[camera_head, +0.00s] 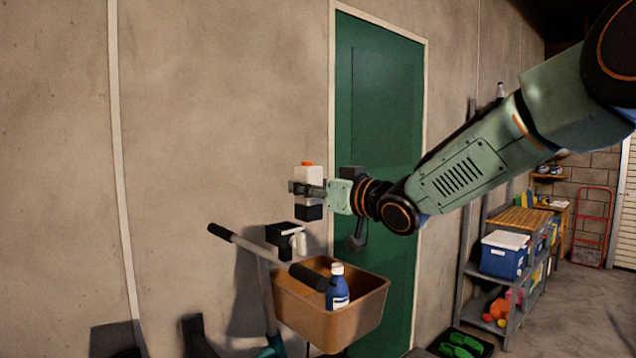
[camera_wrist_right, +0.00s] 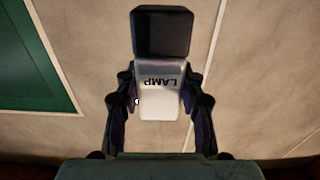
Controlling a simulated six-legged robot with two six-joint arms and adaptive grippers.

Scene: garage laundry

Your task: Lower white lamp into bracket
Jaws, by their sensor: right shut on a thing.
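The white lamp (camera_head: 309,174) has an orange top and a black lower block. My right gripper (camera_head: 306,188) is shut around its middle and holds it upright in the air. In the right wrist view the lamp (camera_wrist_right: 160,105) sits between the two fingers, with its "LAMP" label upside down and its black block at the top. The black bracket (camera_head: 284,230) is low against the wall, with a small white part at its right. The lamp is above the bracket and a little right of it in the picture, clearly apart. My left gripper is not in view.
A brown basket (camera_head: 330,318) with a blue bottle (camera_head: 338,290) in it stands just below the bracket. Black-gripped handlebars (camera_head: 265,252) cross beside it. A green door (camera_head: 380,120) is behind my arm. A shelf with a blue bin (camera_head: 503,257) is at right.

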